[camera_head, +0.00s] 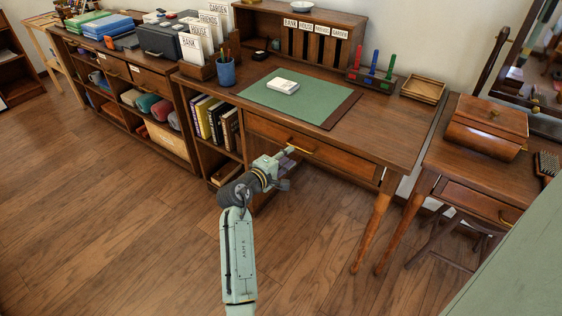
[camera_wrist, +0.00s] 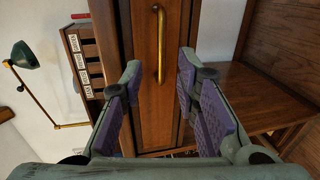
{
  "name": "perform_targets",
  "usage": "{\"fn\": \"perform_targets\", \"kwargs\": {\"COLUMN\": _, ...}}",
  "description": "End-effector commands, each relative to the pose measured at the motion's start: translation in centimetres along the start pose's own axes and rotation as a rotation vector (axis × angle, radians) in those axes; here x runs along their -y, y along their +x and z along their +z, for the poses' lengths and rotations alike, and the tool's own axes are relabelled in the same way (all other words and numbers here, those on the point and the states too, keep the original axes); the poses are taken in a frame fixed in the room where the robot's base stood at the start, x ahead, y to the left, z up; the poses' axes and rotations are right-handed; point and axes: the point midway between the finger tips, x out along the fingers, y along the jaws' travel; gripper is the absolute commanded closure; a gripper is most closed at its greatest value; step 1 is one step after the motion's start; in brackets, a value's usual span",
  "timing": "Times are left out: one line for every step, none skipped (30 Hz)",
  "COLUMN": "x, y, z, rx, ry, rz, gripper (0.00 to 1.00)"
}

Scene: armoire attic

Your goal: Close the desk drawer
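The desk drawer (camera_head: 330,156) is a wide wooden front under the desk top, with a brass bar handle (camera_head: 301,150). I cannot tell how far the drawer stands out from the desk. My gripper (camera_head: 287,157) is in front of the drawer, near the handle. In the wrist view, which is turned sideways, the drawer front (camera_wrist: 150,115) fills the middle and the handle (camera_wrist: 160,45) shows beyond and between the fingertips. My gripper (camera_wrist: 158,68) is open and empty there. Contact with the drawer is not visible.
The desk (camera_head: 390,130) carries a green mat (camera_head: 300,105), a pencil cup (camera_head: 226,72) and a wooden tray (camera_head: 424,88). Book cubbies (camera_head: 215,120) stand left of the drawer. A side table (camera_head: 450,170) stands at right. The floor (camera_head: 130,230) in front is clear.

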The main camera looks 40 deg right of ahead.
Motion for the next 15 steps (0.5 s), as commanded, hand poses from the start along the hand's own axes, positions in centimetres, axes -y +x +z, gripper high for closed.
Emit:
{"fn": "perform_targets", "kwargs": {"x": 0.1, "y": -1.0, "z": -0.1, "rx": -0.003, "ry": -0.001, "rz": 0.001, "gripper": 0.71}}
{"fn": "perform_targets", "kwargs": {"x": 0.0, "y": -1.4, "z": -0.1, "rx": -0.002, "ry": -0.001, "rz": 0.000, "gripper": 0.71}}
{"fn": "perform_targets", "kwargs": {"x": 0.0, "y": -2.0, "z": -0.1, "rx": -0.003, "ry": -0.001, "rz": 0.001, "gripper": 0.71}}
{"fn": "perform_targets", "kwargs": {"x": 0.0, "y": -2.3, "z": -0.1, "rx": -0.002, "ry": -0.001, "rz": 0.001, "gripper": 0.71}}
{"fn": "perform_targets", "kwargs": {"x": 0.1, "y": -2.6, "z": -0.1, "rx": -0.001, "ry": -0.001, "rz": 0.000, "gripper": 0.71}}
{"fn": "perform_targets", "kwargs": {"x": 0.0, "y": -3.0, "z": -0.1, "rx": -0.002, "ry": -0.001, "rz": 0.001, "gripper": 0.71}}
{"fn": "perform_targets", "kwargs": {"x": 0.0, "y": -3.2, "z": -0.1, "rx": -0.002, "ry": 0.000, "rz": 0.001, "gripper": 0.71}}
{"fn": "perform_targets", "kwargs": {"x": 0.0, "y": -3.3, "z": -0.1, "rx": -0.001, "ry": 0.000, "rz": 0.001, "gripper": 0.71}}
{"fn": "perform_targets", "kwargs": {"x": 0.0, "y": -3.5, "z": 0.0, "rx": -0.001, "ry": 0.000, "rz": 0.001, "gripper": 0.71}}
{"fn": "perform_targets", "kwargs": {"x": 0.0, "y": -3.5, "z": 0.0, "rx": -0.001, "ry": -0.001, "rz": 0.001, "gripper": 0.71}}
{"fn": "perform_targets", "kwargs": {"x": 0.0, "y": -3.5, "z": 0.0, "rx": 0.000, "ry": -0.001, "rz": 0.000, "gripper": 0.71}}
{"fn": "perform_targets", "kwargs": {"x": 0.0, "y": -3.6, "z": 0.0, "rx": 0.000, "ry": 0.000, "rz": 0.000, "gripper": 0.71}}
{"fn": "perform_targets", "kwargs": {"x": 0.0, "y": -3.6, "z": 0.0, "rx": 0.000, "ry": 0.000, "rz": 0.000, "gripper": 0.71}}
{"fn": "perform_targets", "kwargs": {"x": 0.0, "y": -3.5, "z": 0.0, "rx": 0.000, "ry": 0.000, "rz": 0.000, "gripper": 0.71}}
{"fn": "perform_targets", "kwargs": {"x": 0.0, "y": -3.5, "z": 0.0, "rx": 0.000, "ry": 0.000, "rz": 0.000, "gripper": 0.71}}
